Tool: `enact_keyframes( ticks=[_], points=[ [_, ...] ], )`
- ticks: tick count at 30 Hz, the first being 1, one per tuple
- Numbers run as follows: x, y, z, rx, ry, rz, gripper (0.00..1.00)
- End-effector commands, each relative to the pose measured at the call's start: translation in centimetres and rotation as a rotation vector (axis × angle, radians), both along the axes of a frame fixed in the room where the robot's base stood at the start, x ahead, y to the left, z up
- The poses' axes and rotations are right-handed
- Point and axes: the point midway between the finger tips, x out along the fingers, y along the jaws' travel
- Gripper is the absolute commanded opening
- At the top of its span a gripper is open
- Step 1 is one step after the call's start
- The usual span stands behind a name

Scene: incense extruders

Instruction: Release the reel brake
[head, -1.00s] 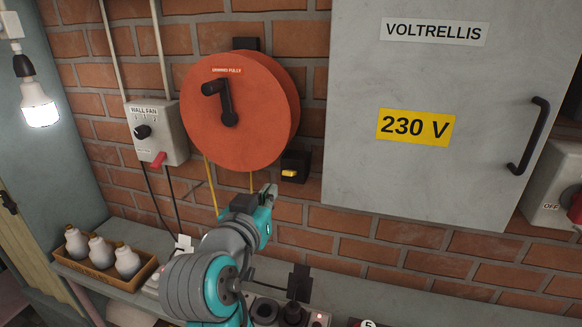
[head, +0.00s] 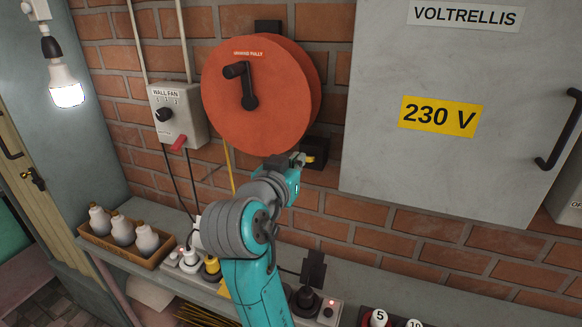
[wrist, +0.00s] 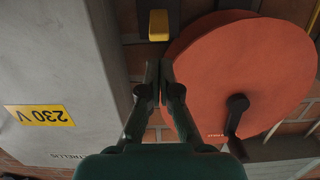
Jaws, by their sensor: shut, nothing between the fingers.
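The orange-red reel (head: 270,115) with a black crank hangs on the brick wall; it fills the right of the wrist view (wrist: 270,65). Below it to the right sits a small black box (head: 320,152) with a yellow lever (head: 311,159), which looks like the brake. My gripper (head: 300,161) is beside the lever, on its left in the head view, and covers part of the box. In the wrist view my gripper (wrist: 160,68) has its fingers together and empty. The yellow lever (wrist: 159,24) shows beyond the fingertips, with a small gap in the picture.
A grey 230 V cabinet (head: 380,165) stands close on the right. A wall fan switch box (head: 190,125) with a red lever is on the left. A yellow cord (head: 230,165) hangs below the reel.

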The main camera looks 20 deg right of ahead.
Motion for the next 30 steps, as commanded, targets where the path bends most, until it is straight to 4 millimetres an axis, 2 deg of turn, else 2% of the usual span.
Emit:
enact_keyframes(
  ticks=[6, 12, 30],
  points=[
    [2.7, -2.0, -0.3, 0.000, 0.000, -0.002, 0.00],
    [3.8, -2.8, -0.4, 0.001, -0.001, 0.000, 0.00],
    [3.9, -2.8, -0.7, -0.017, -0.020, 0.000, 0.00]
  ],
)
